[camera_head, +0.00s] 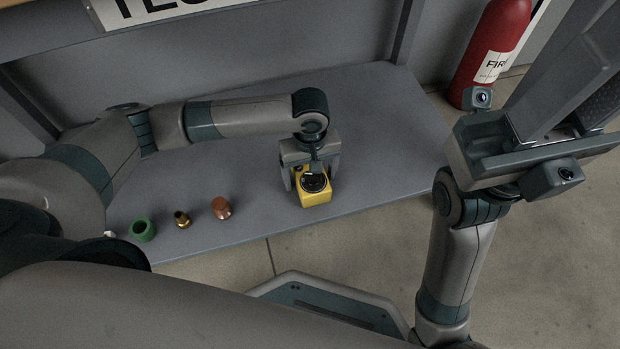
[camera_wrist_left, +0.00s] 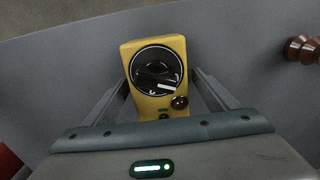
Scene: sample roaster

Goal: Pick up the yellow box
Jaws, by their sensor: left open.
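The yellow box (camera_head: 315,198) stands on the grey shelf near its front edge. It has a round black dial and a small dark knob on its face, which show clearly in the left wrist view (camera_wrist_left: 157,75). My left gripper (camera_head: 312,181) points down over the box, and its fingers are open, one on either side. In the left wrist view the box is between the two fingers (camera_wrist_left: 160,98), with visible gaps on both sides. My right gripper (camera_head: 560,95) is raised at the right, away from the box, and its fingertips are cut off by the frame.
A copper-coloured piece (camera_head: 221,208), a brass piece (camera_head: 182,219) and a green ring-like piece (camera_head: 142,230) stand in a row left of the box on the shelf (camera_head: 390,130). A red fire extinguisher (camera_head: 492,45) stands at the back right. The shelf right of the box is clear.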

